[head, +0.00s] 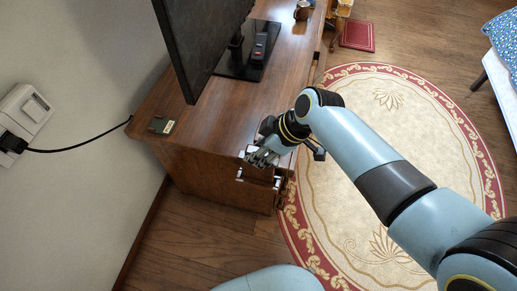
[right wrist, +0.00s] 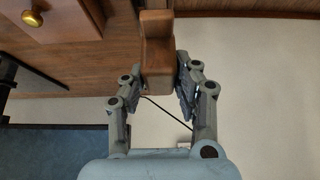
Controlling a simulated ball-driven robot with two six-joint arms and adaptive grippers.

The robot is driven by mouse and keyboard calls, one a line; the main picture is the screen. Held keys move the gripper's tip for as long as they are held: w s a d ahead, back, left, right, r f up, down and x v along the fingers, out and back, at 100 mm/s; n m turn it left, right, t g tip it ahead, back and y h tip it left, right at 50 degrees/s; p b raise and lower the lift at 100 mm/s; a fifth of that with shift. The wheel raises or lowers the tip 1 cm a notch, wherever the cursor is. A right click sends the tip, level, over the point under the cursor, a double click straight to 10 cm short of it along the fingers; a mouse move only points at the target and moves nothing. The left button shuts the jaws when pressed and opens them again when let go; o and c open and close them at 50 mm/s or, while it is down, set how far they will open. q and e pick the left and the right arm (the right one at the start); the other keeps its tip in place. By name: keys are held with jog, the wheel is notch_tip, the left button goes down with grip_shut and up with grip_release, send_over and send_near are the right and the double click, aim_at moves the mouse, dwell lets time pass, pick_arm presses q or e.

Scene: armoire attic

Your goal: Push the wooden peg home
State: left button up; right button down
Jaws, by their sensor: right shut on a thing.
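A brown wooden piece, apparently the peg (right wrist: 157,68), stands between the fingers of my right gripper (right wrist: 158,84) in the right wrist view. The gripper is shut on it, and the piece reaches up past the fingertips, towards the wooden cabinet. In the head view my right gripper (head: 262,157) is at the near end of the wooden cabinet (head: 205,155), at its front corner. The peg is not clear there, and I cannot tell how deep it sits in any hole. My left gripper is not in view.
On the cabinet are a black television (head: 198,45), a remote (head: 259,46), a small dark box (head: 162,125) and a mug (head: 302,10). A black cable (head: 80,148) runs from the wall outlet (head: 25,113). A round rug (head: 400,120) covers the floor at right. A brass knob (right wrist: 33,18) shows in the wrist view.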

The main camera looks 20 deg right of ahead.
aim_at(276, 162)
jog(key=shift+f+b, duration=4.35)
jog(key=shift+f, duration=1.1)
jog(key=c, duration=0.9)
grip_release()
jog(key=v, duration=1.2)
